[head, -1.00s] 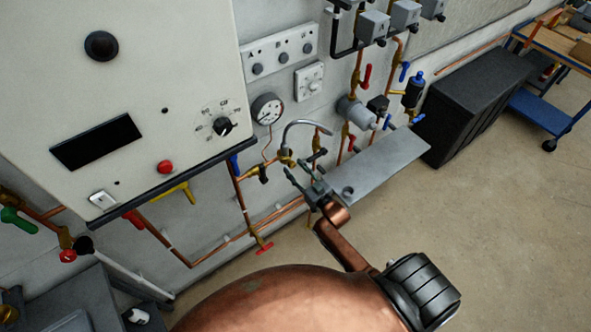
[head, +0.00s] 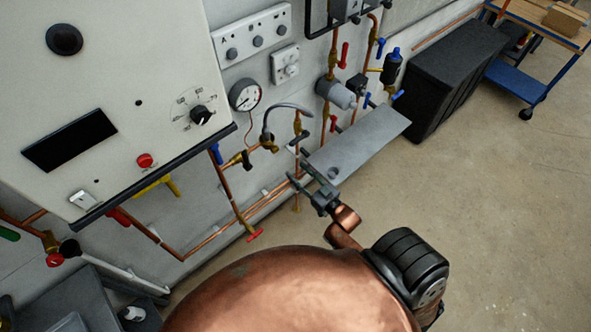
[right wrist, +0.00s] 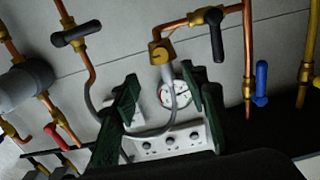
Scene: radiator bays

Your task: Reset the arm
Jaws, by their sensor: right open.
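My right gripper (head: 298,168) is open and empty. It is in front of the lower wall pipes, overlapping the left end of the grey shelf plate (head: 365,138) in the head view. In the right wrist view its two dark green fingers (right wrist: 160,78) stand wide apart. Between them show a grey bent hose (right wrist: 178,118), a brass fitting (right wrist: 161,52), a round gauge (right wrist: 170,95) and a white switch panel (right wrist: 170,140). I see no contact between the fingers and these parts. My left gripper is out of view.
A white control box (head: 110,90) fills the upper left. Copper pipes with a red-handled valve (head: 255,235) run along the wall. A black chest (head: 450,80) and a blue trolley (head: 515,80) stand at upper right. The floor (head: 510,200) at right is clear.

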